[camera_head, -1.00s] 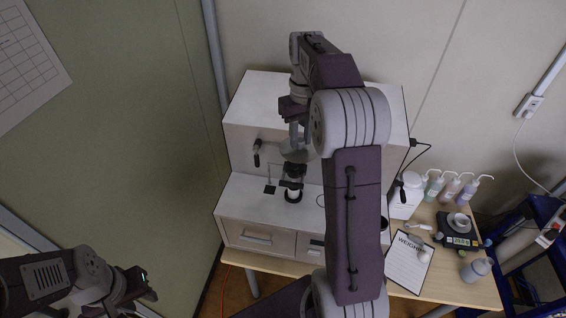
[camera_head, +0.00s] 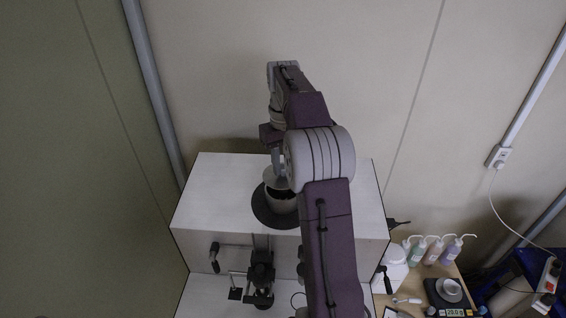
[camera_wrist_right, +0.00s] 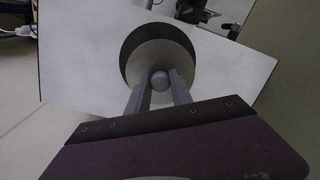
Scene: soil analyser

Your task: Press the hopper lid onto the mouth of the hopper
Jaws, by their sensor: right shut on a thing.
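The hopper (camera_head: 280,205) stands on top of the white machine, a pale collar on a wide dark round base. The hopper lid (camera_wrist_right: 158,57) is a grey disc with a round knob. In the head view the lid (camera_head: 270,177) is mostly hidden by my arm and appears just above or at the hopper mouth; I cannot tell whether it touches. In the wrist view the lid covers much of a dark round area, with a dark crescent left at its upper left. My right gripper (camera_wrist_right: 160,82) is shut on the lid's knob. My left gripper is not in view.
The white machine's top (camera_head: 215,195) is otherwise bare. Black fittings (camera_head: 261,272) stand in front of it. Wash bottles (camera_head: 437,250) and a scale (camera_head: 449,293) are on the wooden table at the right. A wall is close behind.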

